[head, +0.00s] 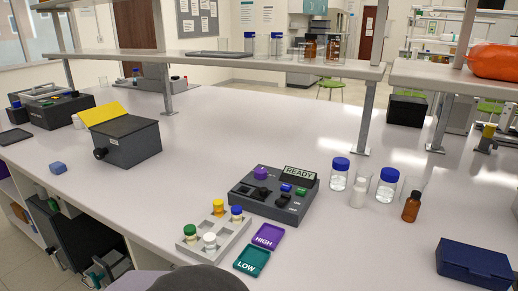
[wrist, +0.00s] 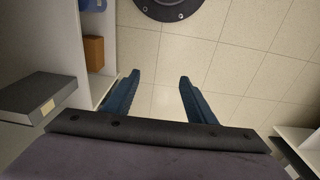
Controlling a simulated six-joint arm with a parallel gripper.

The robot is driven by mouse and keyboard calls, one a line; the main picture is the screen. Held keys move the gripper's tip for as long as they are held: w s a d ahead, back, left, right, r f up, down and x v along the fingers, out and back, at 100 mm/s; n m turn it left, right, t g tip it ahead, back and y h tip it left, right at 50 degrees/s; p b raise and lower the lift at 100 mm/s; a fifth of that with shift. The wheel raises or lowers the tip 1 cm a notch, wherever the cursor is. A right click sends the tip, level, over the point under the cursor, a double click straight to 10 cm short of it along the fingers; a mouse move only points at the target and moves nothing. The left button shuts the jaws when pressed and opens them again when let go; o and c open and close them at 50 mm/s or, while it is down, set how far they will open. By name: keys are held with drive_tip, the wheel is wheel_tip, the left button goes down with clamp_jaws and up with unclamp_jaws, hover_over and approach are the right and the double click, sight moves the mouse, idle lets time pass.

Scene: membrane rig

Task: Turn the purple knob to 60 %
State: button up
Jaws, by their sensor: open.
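The purple knob (head: 261,173) sits on the top left of a dark control box (head: 273,194) in the middle of the bench in the head view. The box has a display (head: 299,172) reading READY, a green button, a blue button and dark switches. The knob's setting is too small to read. My gripper (wrist: 160,95) shows in the wrist view with its two blue fingers apart and nothing between them. It points at the tiled floor, away from the knob. The gripper's fingers do not show in the head view.
A grey rack (head: 214,238) with coloured-cap vials stands in front of the box, beside purple HIGH (head: 268,236) and teal LOW (head: 252,262) trays. Bottles, including a brown bottle (head: 411,207), stand to the right. A shelf (head: 225,62) spans the back. A navy case (head: 474,263) lies front right.

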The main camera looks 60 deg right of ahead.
drive_tip(key=w+d+r+m+t+p, duration=0.1)
drive_tip(key=w+r+p, duration=0.2)
drive_tip(key=r+p, duration=0.55)
drive_tip(key=w+d+r+p, duration=0.1)
drive_tip(key=w+r+p, duration=0.2)
drive_tip(key=r+p, duration=0.6)
drive_tip(key=w+d+r+m+h+p, duration=0.1)
drive_tip(key=w+d+r+m+p, duration=0.2)
drive_tip(key=w+d+r+p, duration=0.45)
drive_tip(key=w+d+r+m+h+b, duration=0.15)
drive_tip(key=d+m, duration=0.25)
drive_tip(key=d, duration=0.7)
drive_tip(key=m+g+h, duration=0.2)
drive_tip(key=m+g, duration=0.1)
drive_tip(key=m, duration=0.9)
approach(260, 170)
drive_tip(key=shift+p+x, duration=1.4)
drive_tip(key=shift+x, duration=2.75)
drive_tip(key=shift+s+a, duration=0.1)
